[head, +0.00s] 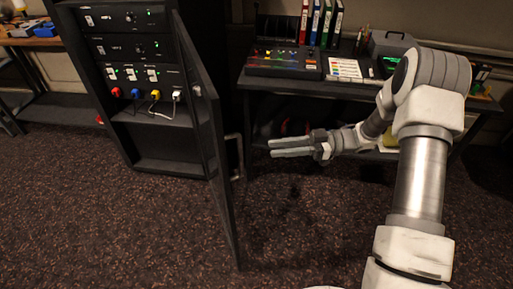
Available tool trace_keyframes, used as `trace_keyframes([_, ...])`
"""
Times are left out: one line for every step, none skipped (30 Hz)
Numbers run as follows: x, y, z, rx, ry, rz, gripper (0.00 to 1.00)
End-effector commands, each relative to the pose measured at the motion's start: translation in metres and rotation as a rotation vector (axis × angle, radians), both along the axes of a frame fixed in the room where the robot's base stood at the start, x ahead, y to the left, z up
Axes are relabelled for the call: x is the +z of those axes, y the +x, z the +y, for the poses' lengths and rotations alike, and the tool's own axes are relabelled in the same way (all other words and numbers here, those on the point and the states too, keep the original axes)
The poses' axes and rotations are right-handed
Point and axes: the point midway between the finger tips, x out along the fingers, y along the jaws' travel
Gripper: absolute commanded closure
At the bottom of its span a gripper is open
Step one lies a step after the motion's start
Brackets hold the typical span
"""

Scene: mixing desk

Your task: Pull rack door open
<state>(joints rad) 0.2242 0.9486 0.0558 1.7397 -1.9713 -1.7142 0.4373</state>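The equipment rack (96,68) is a tall dark cabinet at the left. Its front is exposed, with panels, lights and colored plugs in view. The rack door (205,125) is hinged on the rack's right side and stands swung open toward me, seen nearly edge-on. A grey handle (236,157) shows on the door's right face. My gripper (270,148) is to the right of the door and points left toward it. Its two fingers are apart with nothing visible between them. A small gap shows between the fingertips and the handle.
A dark desk (300,85) stands behind my arm, holding a mixing console (283,62), several binders (320,22) and a label sheet (345,69). A shelf (62,108) stands at the far left. The carpet (110,225) in front of the rack is clear.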

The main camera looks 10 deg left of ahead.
Motion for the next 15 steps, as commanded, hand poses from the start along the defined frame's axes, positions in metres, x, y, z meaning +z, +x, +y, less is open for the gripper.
trace_keyframes([0.0,0.004,-0.013,-0.003,-0.002,-0.001,0.7])
trace_keyframes([0.0,0.005,-0.02,-0.003,-0.002,0.0,0.7])
trace_keyframes([0.0,0.008,-0.028,-0.004,-0.002,-0.001,0.7])
trace_keyframes([0.0,0.008,-0.034,-0.003,-0.001,0.0,0.7])
trace_keyframes([0.0,0.01,-0.039,-0.002,-0.001,-0.001,0.7])
trace_keyframes([0.0,0.011,-0.046,-0.003,-0.002,-0.001,0.7])
trace_keyframes([0.0,0.013,-0.051,-0.003,-0.001,-0.002,0.7])
trace_keyframes([0.0,0.014,-0.055,-0.002,-0.001,-0.002,0.7])
trace_keyframes([0.0,0.015,-0.059,-0.002,-0.002,-0.001,0.7])
trace_keyframes([0.0,0.015,-0.062,-0.001,-0.002,0.0,0.7])
trace_keyframes([0.0,0.016,-0.065,-0.001,-0.002,0.0,0.7])
trace_keyframes([0.0,0.016,-0.067,0.0,-0.001,0.0,0.7])
trace_keyframes([0.0,0.017,-0.069,0.0,-0.001,0.0,0.7])
trace_keyframes([0.0,0.017,-0.07,0.0,-0.001,0.0,0.7])
trace_keyframes([0.0,0.017,-0.071,0.0,-0.001,0.0,0.7])
